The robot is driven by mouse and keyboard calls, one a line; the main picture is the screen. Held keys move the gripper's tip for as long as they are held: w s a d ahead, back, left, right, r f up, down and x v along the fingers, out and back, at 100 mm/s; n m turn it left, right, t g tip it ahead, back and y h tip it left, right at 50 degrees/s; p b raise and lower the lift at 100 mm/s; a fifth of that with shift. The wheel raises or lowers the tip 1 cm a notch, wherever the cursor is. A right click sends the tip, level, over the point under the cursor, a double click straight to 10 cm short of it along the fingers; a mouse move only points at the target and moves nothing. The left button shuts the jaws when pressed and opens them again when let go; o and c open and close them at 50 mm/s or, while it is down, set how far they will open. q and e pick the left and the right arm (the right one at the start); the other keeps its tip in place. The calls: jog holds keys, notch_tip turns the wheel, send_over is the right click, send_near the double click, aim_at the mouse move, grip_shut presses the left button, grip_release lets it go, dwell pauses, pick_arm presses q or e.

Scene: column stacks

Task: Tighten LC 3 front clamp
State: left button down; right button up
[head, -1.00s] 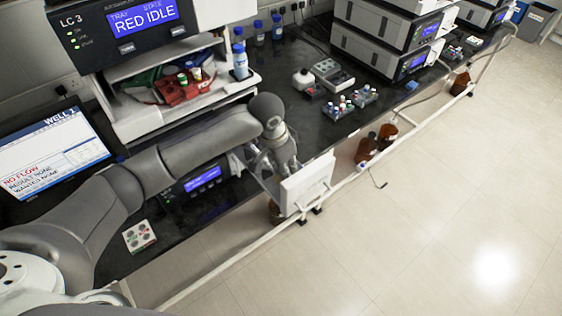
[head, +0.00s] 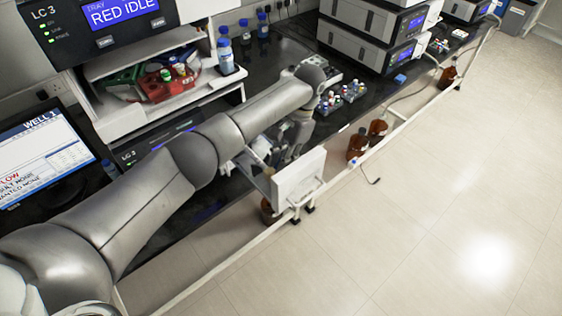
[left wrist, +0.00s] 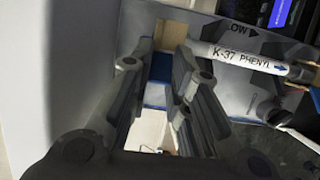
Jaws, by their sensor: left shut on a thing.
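The LC 3 unit (head: 105,18) stands at the upper left in the head view; its screen reads RED IDLE. My left gripper (head: 291,148) is low at the bench's front edge, behind a white panel (head: 300,178). In the left wrist view its fingers (left wrist: 163,62) are shut on the front clamp. The clamp is mostly hidden between them, and I cannot make out its shape. A tan block and a blue part show in the gap. A white column marked K-37 PHENYL (left wrist: 240,57) runs right of the fingertips, with a blue arrow. My right gripper is out of view.
A white rail (head: 240,250) runs along the bench front. Brown bottles (head: 358,143) stand behind it. A rack of vials (head: 350,90) and stacked instruments (head: 370,45) are on the bench to the right. A monitor (head: 40,155) is at the left. The floor is clear.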

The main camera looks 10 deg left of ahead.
pick_arm(q)
jog(key=shift+f+g+y+b, duration=0.15)
jog(key=shift+g+y+b, duration=0.15)
jog(key=shift+b, duration=0.05)
dwell(0.4)
jog(key=c, duration=1.4)
grip_release()
jog(key=shift+d, duration=0.1)
jog(key=shift+o, duration=0.2)
jog(key=shift+w, duration=0.1)
jog(key=v, duration=0.7)
jog(key=shift+r, duration=0.2)
